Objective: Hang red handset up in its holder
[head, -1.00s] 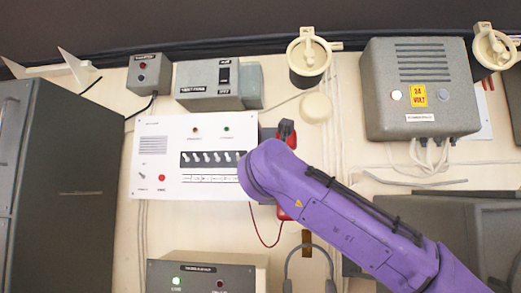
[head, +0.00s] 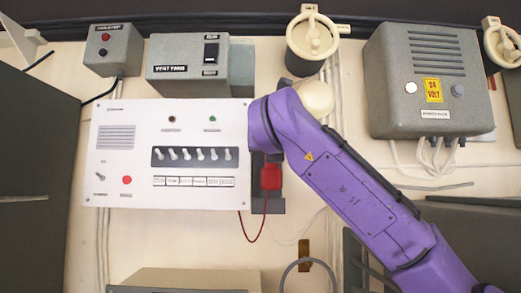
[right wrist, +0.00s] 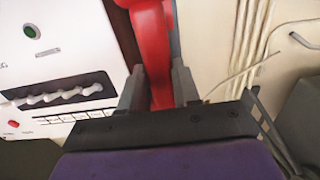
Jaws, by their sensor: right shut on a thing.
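The red handset (head: 270,177) shows in the head view just right of the white switch panel, its lower end in front of a dark grey holder (head: 274,206). My arm covers its upper part. A red cord loops below it. In the right wrist view the handset (right wrist: 152,40) runs upright between the two grey fingers of my right gripper (right wrist: 158,88), which is shut on it. Whether the handset touches or sits in the holder cannot be told. My left gripper is not in view.
The white switch panel (head: 125,190) is close on the left. A grey vent switch box (head: 180,80) and a round cream fitting (head: 312,38) are above. A grey 24 volt box (head: 385,80) with cables is on the right. A grey loop (head: 308,263) is below.

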